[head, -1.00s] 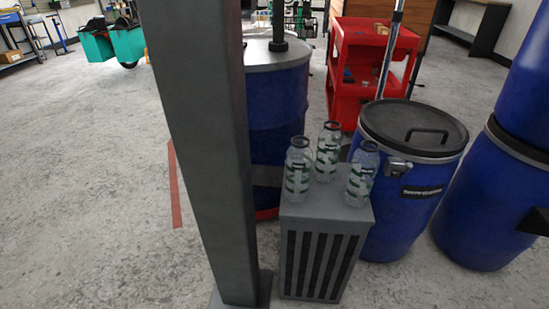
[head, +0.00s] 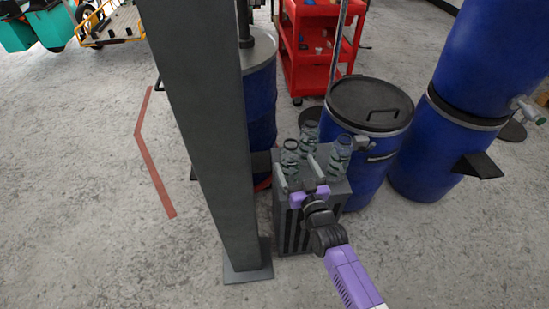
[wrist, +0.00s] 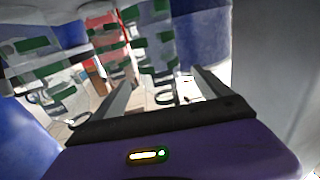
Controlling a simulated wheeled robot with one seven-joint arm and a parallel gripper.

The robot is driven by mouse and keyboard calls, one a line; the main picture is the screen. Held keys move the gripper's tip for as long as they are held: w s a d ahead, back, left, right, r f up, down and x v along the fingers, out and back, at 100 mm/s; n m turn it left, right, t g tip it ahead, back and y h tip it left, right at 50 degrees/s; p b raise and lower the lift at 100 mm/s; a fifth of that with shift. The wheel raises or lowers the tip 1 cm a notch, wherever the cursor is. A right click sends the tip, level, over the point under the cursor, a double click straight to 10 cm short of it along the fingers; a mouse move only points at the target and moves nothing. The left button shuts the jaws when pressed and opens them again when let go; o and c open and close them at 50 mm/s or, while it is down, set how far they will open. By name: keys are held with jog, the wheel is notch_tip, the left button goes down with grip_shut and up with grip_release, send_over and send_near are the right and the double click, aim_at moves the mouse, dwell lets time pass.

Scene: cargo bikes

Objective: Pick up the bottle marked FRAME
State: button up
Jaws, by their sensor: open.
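Three clear bottles with green bands stand on a grey slatted box (head: 340,190): a left one (head: 289,158), a back one (head: 309,133) and a right one (head: 341,155). Their labels are too small or blurred to read, so I cannot tell which is marked FRAME. My gripper (head: 299,172) is open at the front of the box, with its fingers pointing toward the bottles. In the wrist view, my gripper (wrist: 161,76) has its fingers apart, and a green-banded bottle (wrist: 150,40) shows ahead of them. Contact cannot be told.
A grey post (head: 205,130) stands close at the left of the box. A blue lidded barrel (head: 370,125) is right of it and a blue drum (head: 262,100) is behind. More blue barrels (head: 440,150) stand farther right. The floor in front is clear.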

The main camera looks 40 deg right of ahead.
jog(key=x, duration=0.2)
jog(key=shift+w+d, duration=0.1)
jog(key=shift+w, duration=0.3)
jog(key=shift+b+x, duration=0.5)
jog(key=shift+x, duration=2.1)
jog(key=shift+r, duration=0.1)
jog(key=c, duration=1.9)
